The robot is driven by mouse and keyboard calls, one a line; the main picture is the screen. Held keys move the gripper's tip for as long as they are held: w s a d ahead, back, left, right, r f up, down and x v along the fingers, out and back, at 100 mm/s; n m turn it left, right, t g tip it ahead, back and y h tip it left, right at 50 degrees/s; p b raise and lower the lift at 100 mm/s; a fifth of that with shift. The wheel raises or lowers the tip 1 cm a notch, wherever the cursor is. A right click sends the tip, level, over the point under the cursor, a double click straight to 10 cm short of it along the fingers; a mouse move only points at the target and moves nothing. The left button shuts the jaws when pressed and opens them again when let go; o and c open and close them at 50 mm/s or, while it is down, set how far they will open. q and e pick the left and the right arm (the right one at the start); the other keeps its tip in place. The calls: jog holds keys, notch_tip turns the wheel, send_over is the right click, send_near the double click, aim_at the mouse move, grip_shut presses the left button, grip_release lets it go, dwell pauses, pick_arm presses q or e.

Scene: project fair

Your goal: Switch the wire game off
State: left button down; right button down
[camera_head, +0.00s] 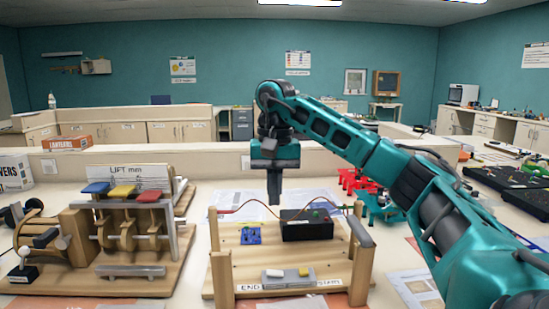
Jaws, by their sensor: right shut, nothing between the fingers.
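The wire game (219,291) is a wooden board with upright posts, labelled END and START at its front. A black box (306,226) with a green spot on top stands on it, with a small blue part (250,234) to its left. A thin curved wire shows above the board. My right gripper (274,203) is shut and empty. It points down, just left of the black box and apparently above board level. My left gripper is out of view.
A wooden cam model (138,271) with blue, yellow and red keys stands to the left. Red and teal stands (374,200) are behind the board on the right, partly covered by my arm. Papers lie around the board. A low partition (222,163) runs behind.

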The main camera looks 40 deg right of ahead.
notch_tip(320, 180, up, 11)
jog(key=p, duration=0.1)
dwell(0.5)
jog(key=shift+s+f, duration=0.1)
jog(key=shift+f, duration=0.05)
dwell(0.3)
